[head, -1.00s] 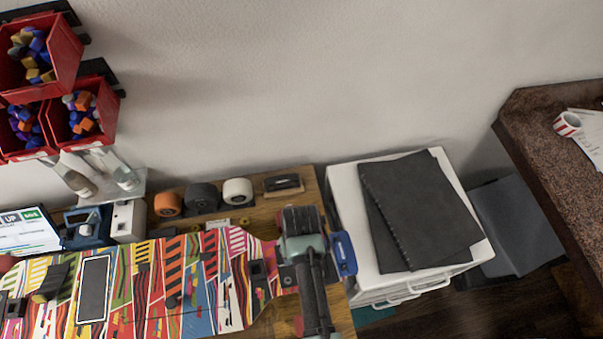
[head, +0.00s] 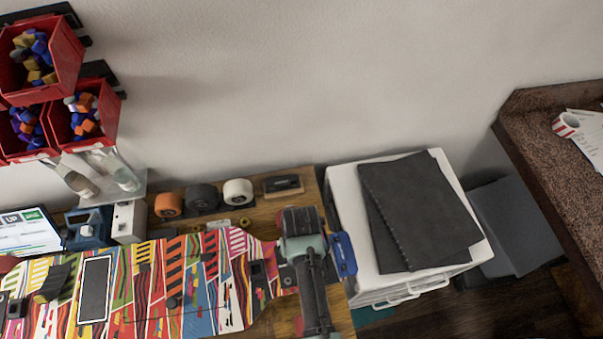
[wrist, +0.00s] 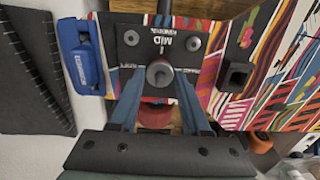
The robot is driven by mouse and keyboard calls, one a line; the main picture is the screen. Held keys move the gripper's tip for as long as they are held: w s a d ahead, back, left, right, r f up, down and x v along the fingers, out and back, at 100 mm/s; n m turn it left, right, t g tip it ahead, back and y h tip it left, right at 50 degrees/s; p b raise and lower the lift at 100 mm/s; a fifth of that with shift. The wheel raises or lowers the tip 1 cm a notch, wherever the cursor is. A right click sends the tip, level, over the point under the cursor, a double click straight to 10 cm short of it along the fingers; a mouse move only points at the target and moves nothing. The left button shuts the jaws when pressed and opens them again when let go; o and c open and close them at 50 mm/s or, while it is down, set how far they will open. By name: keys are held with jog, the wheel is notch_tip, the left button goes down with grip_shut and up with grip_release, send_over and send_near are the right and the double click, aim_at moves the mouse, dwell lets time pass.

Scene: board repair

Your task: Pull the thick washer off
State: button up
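A dark plate marked "MID" (wrist: 131,63) with bolts lies at the end of the colourful board (head: 206,272). A grey, round, stubby part with a darker middle (wrist: 159,74) stands up from this plate in the wrist view. I cannot tell whether it is the thick washer or the end of the post. My gripper (wrist: 159,88) is open, its two blue-grey fingers on either side of this part, with gaps showing. A red round part (wrist: 155,114) shows between the fingers, nearer the palm. In the head view my arm hides the plate.
A blue tool (head: 342,254) lies beside the board's right end. Orange (head: 168,205), dark (head: 203,197) and white (head: 237,192) wheels stand behind the board. A white drawer unit (head: 345,200) with dark notebooks (head: 420,212) is at right. Red bins (head: 88,125) hang at upper left.

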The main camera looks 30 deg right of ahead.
jog(key=c, duration=0.6)
jog(key=shift+r, duration=0.15)
jog(key=shift+c, duration=0.2)
jog(key=shift+r+p, duration=2)
jog(key=shift+p, duration=0.3)
notch_tip(320, 180, up, 7)
jog(key=p, duration=0.7)
